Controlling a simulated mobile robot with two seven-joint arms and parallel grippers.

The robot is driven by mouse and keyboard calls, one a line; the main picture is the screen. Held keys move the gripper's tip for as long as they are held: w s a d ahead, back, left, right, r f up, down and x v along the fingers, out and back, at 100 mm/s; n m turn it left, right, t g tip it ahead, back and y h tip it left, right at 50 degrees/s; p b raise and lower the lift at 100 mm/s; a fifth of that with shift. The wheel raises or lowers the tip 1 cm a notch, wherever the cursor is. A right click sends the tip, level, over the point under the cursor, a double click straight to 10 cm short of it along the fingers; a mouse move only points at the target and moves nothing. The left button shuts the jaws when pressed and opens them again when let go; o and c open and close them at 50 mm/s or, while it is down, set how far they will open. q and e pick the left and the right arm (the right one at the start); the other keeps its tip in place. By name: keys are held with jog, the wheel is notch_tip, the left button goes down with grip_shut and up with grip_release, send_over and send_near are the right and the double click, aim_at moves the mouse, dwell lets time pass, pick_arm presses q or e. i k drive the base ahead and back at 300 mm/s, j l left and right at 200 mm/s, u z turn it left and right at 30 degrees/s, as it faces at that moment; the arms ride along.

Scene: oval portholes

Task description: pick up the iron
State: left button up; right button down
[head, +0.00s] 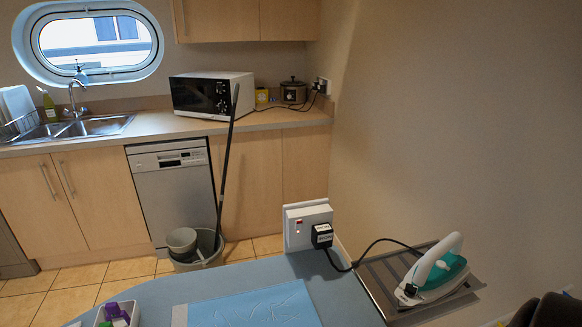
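The iron (442,272) is white and teal and sits at the right end of the ironing board (250,275). It rests on a grey metal stand (393,272), with its white handle curving up toward the upper right. A black cord (372,246) runs from it to a black plug (322,236) in a white socket box (306,222) at the board's far edge. Neither of my grippers can be made out in the head view.
A light blue cloth (255,307) lies on the board, with a tray of purple pieces (117,316) to its left. Dark rounded shapes (548,311), unclear, are at the bottom right. A mop bucket (205,252) stands before the dishwasher (172,185). A wall rises behind the iron.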

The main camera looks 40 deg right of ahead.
aim_at(434, 284)
jog(key=z, duration=2.65)
